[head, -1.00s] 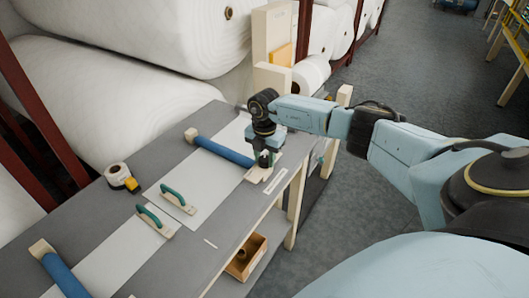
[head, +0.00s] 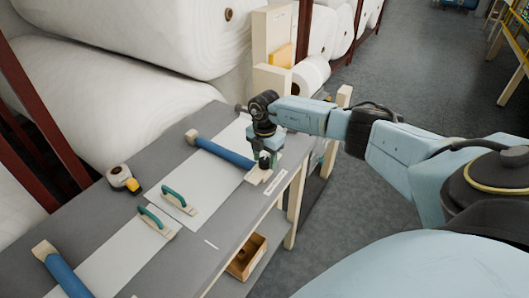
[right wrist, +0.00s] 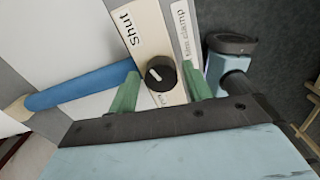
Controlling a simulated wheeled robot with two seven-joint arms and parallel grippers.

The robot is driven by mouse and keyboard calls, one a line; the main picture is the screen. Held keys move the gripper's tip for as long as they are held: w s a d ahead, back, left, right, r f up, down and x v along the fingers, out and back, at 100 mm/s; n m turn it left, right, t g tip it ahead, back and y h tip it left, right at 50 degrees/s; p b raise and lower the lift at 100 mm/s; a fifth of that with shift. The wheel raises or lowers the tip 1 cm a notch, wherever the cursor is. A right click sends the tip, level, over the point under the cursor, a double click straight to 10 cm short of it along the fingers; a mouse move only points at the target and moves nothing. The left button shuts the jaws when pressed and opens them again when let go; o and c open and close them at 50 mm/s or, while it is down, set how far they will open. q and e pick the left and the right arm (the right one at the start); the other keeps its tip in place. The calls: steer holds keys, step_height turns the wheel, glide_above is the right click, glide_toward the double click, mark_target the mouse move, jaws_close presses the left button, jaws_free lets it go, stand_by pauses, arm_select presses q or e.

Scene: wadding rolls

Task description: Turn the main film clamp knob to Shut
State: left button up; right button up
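The main film clamp knob is a round black knob (right wrist: 161,74) with a short white mark, on a pale wooden block (right wrist: 150,38); the block also shows in the head view (head: 254,178). A "Shut" label (right wrist: 131,28) lies above the knob in the right wrist view, and a "film clamp" label (right wrist: 182,35) lies to its right. Another label below the knob is mostly hidden. My right gripper (head: 266,153) is over the block. Its green fingers stand open on either side of the knob, with visible gaps. My left gripper is out of view.
A blue roller bar (head: 222,151) ends at the block. An open box (head: 247,256) sits below. Large white rolls (head: 130,40) stand behind.

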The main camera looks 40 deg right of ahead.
mark_target(265, 159)
steer(key=shift+o, duration=0.6)
steer(key=shift+f, duration=0.1)
step_height(265, 159, up, 14)
steer(key=shift+f+b, duration=0.25)
steer(key=shift+b, duration=0.15)
